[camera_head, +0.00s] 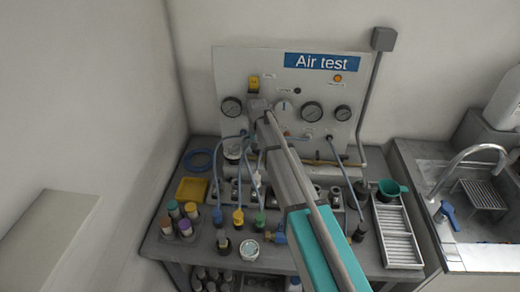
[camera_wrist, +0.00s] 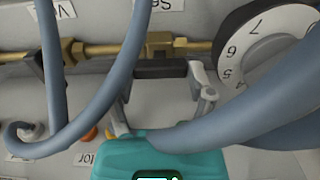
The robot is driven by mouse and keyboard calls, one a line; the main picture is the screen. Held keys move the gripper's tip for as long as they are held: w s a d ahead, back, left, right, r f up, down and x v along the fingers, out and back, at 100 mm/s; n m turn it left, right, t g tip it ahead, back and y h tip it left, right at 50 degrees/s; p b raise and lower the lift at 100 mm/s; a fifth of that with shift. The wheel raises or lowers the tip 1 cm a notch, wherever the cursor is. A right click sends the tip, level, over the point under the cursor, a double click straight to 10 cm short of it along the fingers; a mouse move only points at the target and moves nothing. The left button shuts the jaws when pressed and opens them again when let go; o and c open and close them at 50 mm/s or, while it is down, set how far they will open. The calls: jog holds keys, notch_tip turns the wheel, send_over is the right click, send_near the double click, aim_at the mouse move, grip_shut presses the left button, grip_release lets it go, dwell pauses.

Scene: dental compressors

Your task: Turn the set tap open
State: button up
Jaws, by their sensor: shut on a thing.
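In the wrist view, my gripper (camera_wrist: 165,85) has its two grey fingers either side of a dark bar. That bar looks like the handle of the set tap (camera_wrist: 160,69), just below the brass fitting, and the fingers are shut on it. A partly cut-off label starting "Se" (camera_wrist: 165,4) is above the fitting. A brass pipe (camera_wrist: 95,50) runs across to the left. In the head view, my arm reaches to the panel and hides the tap; my gripper (camera_head: 258,105) shows only roughly there.
A numbered dial (camera_wrist: 250,50) is close to the right finger. Blue-grey hoses (camera_wrist: 125,70) cross in front of the panel. The "Air test" panel (camera_head: 230,65) has several gauges. Bottles (camera_head: 185,230) and a white rack (camera_head: 395,235) stand on the bench; a sink tap (camera_head: 470,155) is at right.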

jog(key=shift+s, duration=0.2)
jog(key=o, duration=1)
jog(key=shift+o, duration=0.5)
jog(key=shift+w, duration=0.1)
